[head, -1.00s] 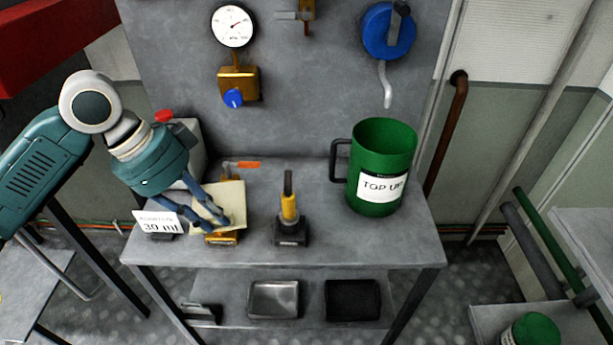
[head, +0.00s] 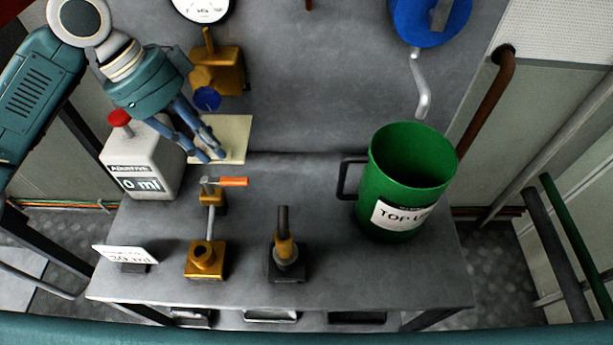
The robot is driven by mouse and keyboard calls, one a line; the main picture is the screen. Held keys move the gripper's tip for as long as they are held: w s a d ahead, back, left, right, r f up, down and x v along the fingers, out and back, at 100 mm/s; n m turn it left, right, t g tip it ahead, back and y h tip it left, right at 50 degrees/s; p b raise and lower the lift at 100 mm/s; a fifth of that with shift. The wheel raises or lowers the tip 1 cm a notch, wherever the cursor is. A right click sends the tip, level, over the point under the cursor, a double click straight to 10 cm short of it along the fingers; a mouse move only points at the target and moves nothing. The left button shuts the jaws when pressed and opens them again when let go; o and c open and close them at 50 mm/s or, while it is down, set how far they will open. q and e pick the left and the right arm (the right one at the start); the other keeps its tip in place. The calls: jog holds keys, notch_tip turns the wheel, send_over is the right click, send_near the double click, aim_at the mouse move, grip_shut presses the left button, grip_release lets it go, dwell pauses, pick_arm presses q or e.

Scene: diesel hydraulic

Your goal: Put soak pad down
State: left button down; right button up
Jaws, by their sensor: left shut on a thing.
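The soak pad (head: 236,136) is a flat cream square near the back of the bench, to the right of the white dispenser. My left gripper (head: 212,154) reaches in from the upper left and is shut on the pad's lower left part, its fingers covering some of it. I cannot tell whether the pad touches the bench or hangs above it. My right gripper is not in view.
The white dispenser (head: 145,165) reads 0 ml. A brass valve (head: 205,258) with an orange lever (head: 233,182), a black-and-brass fitting (head: 287,260), a small card (head: 125,254) and a green TOP UP jug (head: 398,190) stand on the grey bench (head: 345,275). Bench between fitting and jug is clear.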

pick_arm(q)
jog(key=d+p, duration=0.4)
jog(key=d, duration=1.3)
jog(key=f, duration=0.6)
jog(key=f+p, duration=0.1)
jog(key=f, duration=0.6)
jog(key=shift+s+d+f, duration=0.1)
jog(key=shift+s+d, duration=0.1)
jog(key=shift+f, duration=2.35)
jog(key=c, duration=1.6)
grip_release()
jog(key=v, duration=0.7)
jog(key=shift+a+r+b, duration=0.15)
jog(key=shift+r+b, duration=0.15)
